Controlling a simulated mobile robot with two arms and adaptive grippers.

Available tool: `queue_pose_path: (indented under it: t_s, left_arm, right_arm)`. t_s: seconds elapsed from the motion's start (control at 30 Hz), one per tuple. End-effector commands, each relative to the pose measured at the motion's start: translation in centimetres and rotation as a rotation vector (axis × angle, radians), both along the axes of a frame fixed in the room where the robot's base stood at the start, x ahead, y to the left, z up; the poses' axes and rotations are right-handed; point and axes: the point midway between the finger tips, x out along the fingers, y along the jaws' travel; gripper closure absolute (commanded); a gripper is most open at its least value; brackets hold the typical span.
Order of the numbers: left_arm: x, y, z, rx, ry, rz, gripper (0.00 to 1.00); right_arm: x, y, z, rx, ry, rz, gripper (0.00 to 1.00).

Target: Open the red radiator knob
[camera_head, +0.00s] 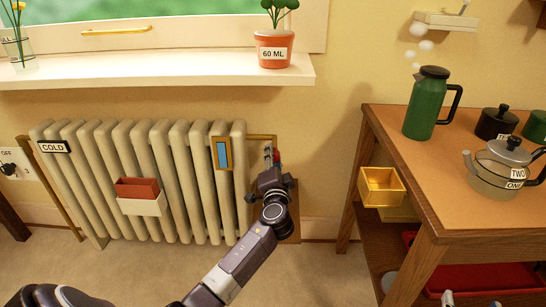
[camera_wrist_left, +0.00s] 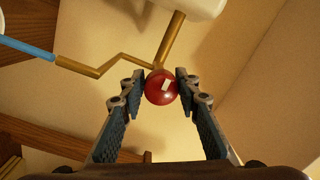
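The red radiator knob (camera_wrist_left: 161,87) is a round red ball with a small pale mark, on a brass pipe in the left wrist view. In the head view only a bit of its red (camera_head: 277,155) shows at the radiator's right end, behind my left gripper (camera_head: 270,160). In the left wrist view the two fingers of my left gripper (camera_wrist_left: 161,80) stand apart, one on each side of the knob, with narrow gaps at the tips. Contact is not clear. The cream radiator (camera_head: 160,180) carries a "COLD" label (camera_head: 54,147).
A wooden table (camera_head: 418,170) stands at the right with a green jug (camera_head: 426,105), a kettle (camera_head: 495,172) and a yellow box (camera_head: 381,187) at its side. The white windowsill (camera_head: 150,73) with a potted plant (camera_head: 275,50) is above the radiator. Brass pipes (camera_wrist_left: 90,68) run beside the knob.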

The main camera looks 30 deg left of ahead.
Motion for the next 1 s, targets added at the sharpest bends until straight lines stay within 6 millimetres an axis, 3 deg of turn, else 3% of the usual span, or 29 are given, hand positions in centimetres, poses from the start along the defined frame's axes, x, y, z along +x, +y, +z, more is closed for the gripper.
queue_pose_path:
  t_s: [0.13, 0.5, 1.0]
  left_arm:
    - [0.0, 0.0, 0.0, -0.001, -0.001, 0.0, 0.54]
    - [-0.6, -0.5, -0.1, -0.002, 0.0, -0.001, 0.54]
    - [-8.3, -5.9, -0.4, -0.003, 0.001, 0.001, 0.54]
  right_arm:
    - [0.0, 0.0, 0.0, 0.0, -0.001, 0.0, 0.49]
    - [0.0, 0.0, 0.1, 0.001, -0.003, 0.001, 0.49]
    - [0.0, 0.0, 0.1, 0.001, -0.002, 0.001, 0.49]
